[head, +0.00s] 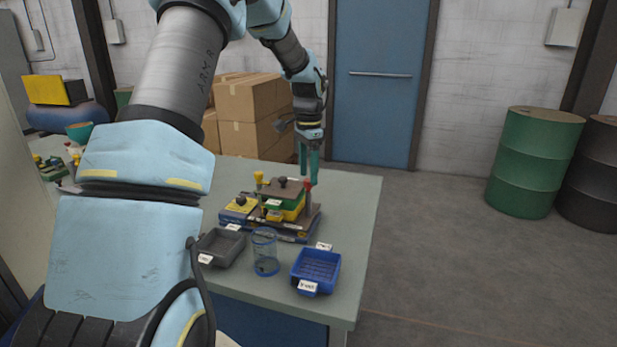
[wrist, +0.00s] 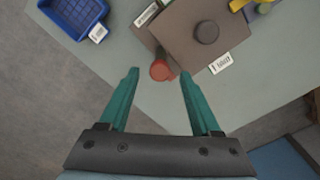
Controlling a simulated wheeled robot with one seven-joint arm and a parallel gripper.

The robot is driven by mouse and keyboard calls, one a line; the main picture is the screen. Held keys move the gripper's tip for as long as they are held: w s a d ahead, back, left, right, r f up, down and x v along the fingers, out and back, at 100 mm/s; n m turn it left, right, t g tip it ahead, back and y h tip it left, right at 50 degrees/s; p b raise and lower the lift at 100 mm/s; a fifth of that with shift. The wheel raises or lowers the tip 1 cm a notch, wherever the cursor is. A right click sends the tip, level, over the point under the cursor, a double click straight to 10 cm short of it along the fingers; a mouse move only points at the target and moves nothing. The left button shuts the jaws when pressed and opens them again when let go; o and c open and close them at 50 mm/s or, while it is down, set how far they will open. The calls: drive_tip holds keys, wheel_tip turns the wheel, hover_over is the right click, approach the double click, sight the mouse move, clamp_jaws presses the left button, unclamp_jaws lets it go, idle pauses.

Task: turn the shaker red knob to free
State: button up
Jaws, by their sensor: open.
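The shaker (head: 285,205) stands on the workbench, with a brown top plate and green and yellow layers under it. Its red knob (head: 307,186) is at the right side of the shaker in the head view. In the wrist view the red knob (wrist: 160,69) lies just ahead of my fingertips, roughly between them, beside the brown plate (wrist: 200,35). My gripper (head: 308,165) is open and empty, with teal fingers pointing down close to the knob. In the wrist view the fingers (wrist: 158,74) are spread apart. I cannot tell whether a finger touches the knob.
A grey tray (head: 222,246), a clear blue-rimmed cup (head: 265,252) and a blue tray (head: 316,268) stand at the bench's front. A yellow knob (head: 259,177) rises on the shaker's left. Cardboard boxes (head: 250,100) stand behind. The bench (head: 352,215) is clear at right.

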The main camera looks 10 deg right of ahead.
wheel_tip(320, 180, up, 9)
drive_tip(key=b, duration=0.2)
drive_tip(key=shift+r, duration=0.15)
drive_tip(key=s+a+f+n, duration=0.6)
drive_tip(key=s+a, duration=0.4)
drive_tip(key=s, duration=0.1)
drive_tip(key=s+a+f+n+t, duration=0.1)
drive_tip(key=s+a+f+n, duration=0.4)
drive_tip(key=s+a, duration=0.6)
drive_tip(key=n, duration=0.2)
drive_tip(key=shift+a+f+n+t, duration=0.25)
drive_tip(key=shift+f+n+t, duration=0.05)
drive_tip(key=shift+f, duration=0.05)
idle(0.3)
